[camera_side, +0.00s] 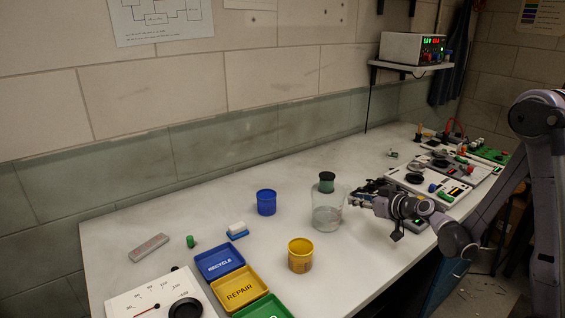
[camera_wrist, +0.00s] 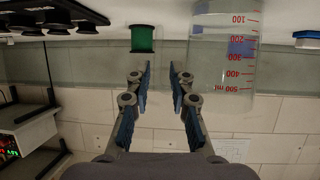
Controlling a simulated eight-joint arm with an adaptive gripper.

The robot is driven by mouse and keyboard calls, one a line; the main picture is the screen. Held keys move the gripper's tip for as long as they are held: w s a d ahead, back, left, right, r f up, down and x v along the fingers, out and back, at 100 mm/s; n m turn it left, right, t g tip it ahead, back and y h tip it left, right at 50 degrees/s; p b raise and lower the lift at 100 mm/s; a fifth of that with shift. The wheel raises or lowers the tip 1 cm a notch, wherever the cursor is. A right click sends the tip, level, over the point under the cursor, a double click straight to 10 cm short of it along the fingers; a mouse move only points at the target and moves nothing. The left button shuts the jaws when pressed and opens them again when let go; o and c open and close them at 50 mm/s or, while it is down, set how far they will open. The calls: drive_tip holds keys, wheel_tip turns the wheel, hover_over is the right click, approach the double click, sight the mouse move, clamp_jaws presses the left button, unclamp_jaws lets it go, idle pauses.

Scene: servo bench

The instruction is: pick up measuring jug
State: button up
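The measuring jug (camera_side: 326,219) is clear and stands upright on the bench in the side view. In the wrist view, which is upside down, the jug (camera_wrist: 222,60) is at the upper right with red markings up to 500 ml. My gripper (camera_side: 358,192) is just to the right of the jug in the side view. In the wrist view my gripper (camera_wrist: 160,76) is open and empty, its fingers pointing toward a gap left of the jug. Contact with the jug cannot be told from the side view.
A dark green spool (camera_side: 327,177) shows behind the jug's rim; it also shows in the wrist view (camera_wrist: 142,38). A blue cup (camera_side: 266,203) and a yellow cup (camera_side: 300,257) stand nearby. Blue (camera_side: 202,256) and yellow (camera_side: 227,285) trays lie in front. Panels (camera_side: 405,180) crowd the right.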

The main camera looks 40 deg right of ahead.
sight(347, 206)
drive_tip(key=shift+x, duration=2.55)
drive_tip(key=shift+d+r, duration=0.15)
drive_tip(key=shift+r, duration=0.05)
clamp_jaws()
